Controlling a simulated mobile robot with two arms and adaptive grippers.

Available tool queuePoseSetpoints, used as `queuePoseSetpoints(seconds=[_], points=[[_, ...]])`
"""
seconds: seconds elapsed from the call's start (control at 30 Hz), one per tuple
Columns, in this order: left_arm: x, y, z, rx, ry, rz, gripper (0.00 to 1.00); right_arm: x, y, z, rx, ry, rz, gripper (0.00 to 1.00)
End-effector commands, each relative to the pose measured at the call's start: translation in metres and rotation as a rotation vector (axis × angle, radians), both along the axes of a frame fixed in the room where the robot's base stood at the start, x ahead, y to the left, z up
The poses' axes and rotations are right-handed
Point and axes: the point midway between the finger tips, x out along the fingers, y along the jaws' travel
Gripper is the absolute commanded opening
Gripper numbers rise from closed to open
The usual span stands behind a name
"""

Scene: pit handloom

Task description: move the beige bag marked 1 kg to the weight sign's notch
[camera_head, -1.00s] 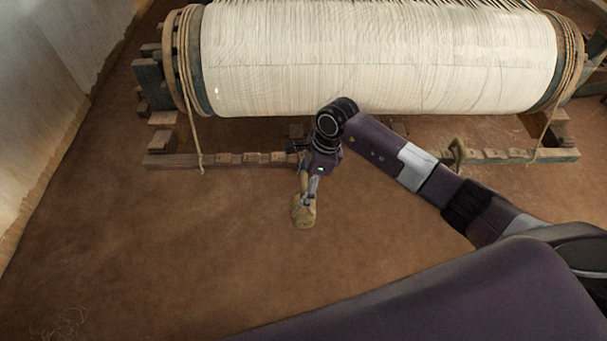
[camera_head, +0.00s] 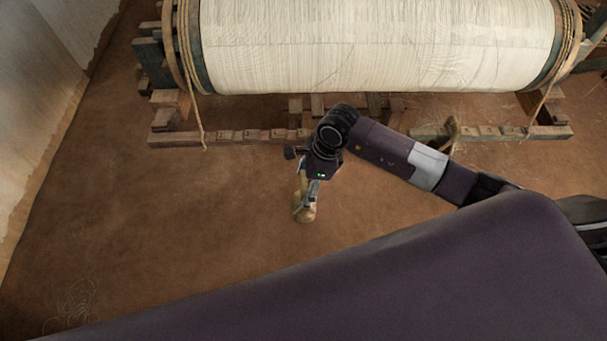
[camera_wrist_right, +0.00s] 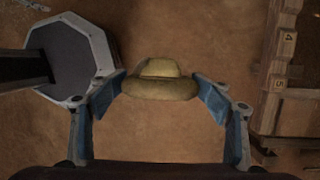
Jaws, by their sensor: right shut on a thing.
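The beige bag (camera_head: 305,214) hangs from my right gripper (camera_head: 304,197) above the brown floor, in front of the loom. I cannot read a mark on the bag. A low notched wooden rail (camera_head: 240,136) lies behind it under the loom. In the right wrist view the rail (camera_wrist_right: 284,75) stands at the right, with numbers on its blocks. I cannot make out the weight sign. My left gripper is not in view.
The loom's big cloth roll (camera_head: 380,45) is above the rail. Ropes (camera_head: 201,120) hang from its ends. A small tan object (camera_head: 453,132) is at the rail's right part. The floor (camera_head: 180,230) is clear to the left; a pale wall (camera_head: 45,100) stands at far left.

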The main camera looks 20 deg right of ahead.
Motion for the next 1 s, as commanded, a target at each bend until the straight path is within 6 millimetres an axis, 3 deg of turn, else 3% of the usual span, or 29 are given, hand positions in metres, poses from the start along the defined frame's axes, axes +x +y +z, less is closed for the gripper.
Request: queuePoseSetpoints(seconds=[0.5, 1.0], points=[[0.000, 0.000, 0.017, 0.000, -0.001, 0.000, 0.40, -0.032, 0.011, 0.007, 0.005, -0.004, 0.001, 0.11], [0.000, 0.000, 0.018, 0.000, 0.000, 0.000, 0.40, -0.037, 0.013, 0.007, 0.005, -0.005, 0.001, 0.11]])
